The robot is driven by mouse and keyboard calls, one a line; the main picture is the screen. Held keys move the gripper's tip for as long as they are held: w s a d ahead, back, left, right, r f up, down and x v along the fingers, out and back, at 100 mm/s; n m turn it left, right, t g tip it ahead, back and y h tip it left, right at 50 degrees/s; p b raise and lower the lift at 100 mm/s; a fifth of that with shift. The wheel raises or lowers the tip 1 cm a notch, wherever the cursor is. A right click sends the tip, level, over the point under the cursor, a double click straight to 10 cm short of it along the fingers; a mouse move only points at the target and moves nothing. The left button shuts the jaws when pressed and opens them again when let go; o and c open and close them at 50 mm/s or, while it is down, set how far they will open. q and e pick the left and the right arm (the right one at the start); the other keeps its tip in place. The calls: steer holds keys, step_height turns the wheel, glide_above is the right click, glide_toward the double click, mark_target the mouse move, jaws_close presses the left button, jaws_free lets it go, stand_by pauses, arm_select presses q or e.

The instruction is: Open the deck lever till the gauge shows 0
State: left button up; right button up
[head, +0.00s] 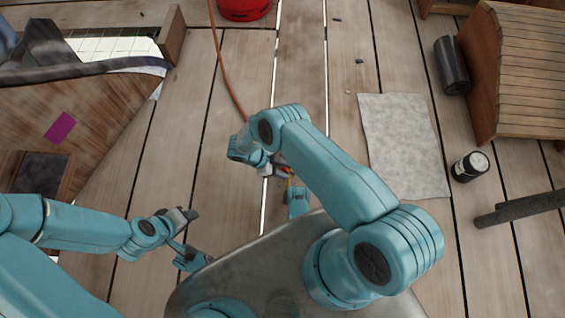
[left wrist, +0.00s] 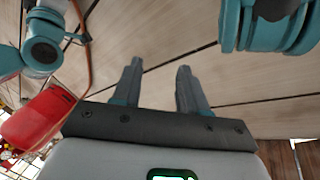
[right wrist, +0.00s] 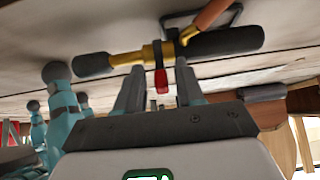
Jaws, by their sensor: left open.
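In the right wrist view a brass fitting (right wrist: 158,54) with black grips on both sides carries a short red lever (right wrist: 161,80) pointing down. My right gripper (right wrist: 158,80) is open, with the lever's tip showing between its fingers; I cannot tell whether they touch it. In the head view my right gripper (head: 272,170) is low beside small red and yellow parts (head: 286,171), mostly hidden by my arm. My left gripper (head: 184,216) is open and empty above the deck; its fingers show in the left wrist view (left wrist: 158,75). I cannot make out any gauge.
An orange hose (head: 222,62) runs from a red container (head: 244,8) along the plank deck. A grey sheet (head: 403,145), a black-and-white can (head: 470,166), a dark roll (head: 451,65) and dark bars (head: 520,208) lie right. Shingled woodwork (head: 530,70) and a sloped wooden panel (head: 75,115) flank the deck.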

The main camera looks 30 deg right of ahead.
arm_select(q)
steer(key=shift+g, duration=0.5)
steer(key=shift+s+d+r+p, duration=0.15)
steer(key=shift+s+r+p, duration=0.5)
steer(key=shift+r+p, duration=0.2)
steer(key=shift+s+d+r+p, duration=0.1)
steer(key=shift+s+r+p, duration=0.5)
steer(key=shift+r+p, duration=0.2)
arm_select(e)
steer(key=v, duration=1.6)
steer(key=shift+a, duration=0.2)
steer(key=shift+w+r, duration=0.1)
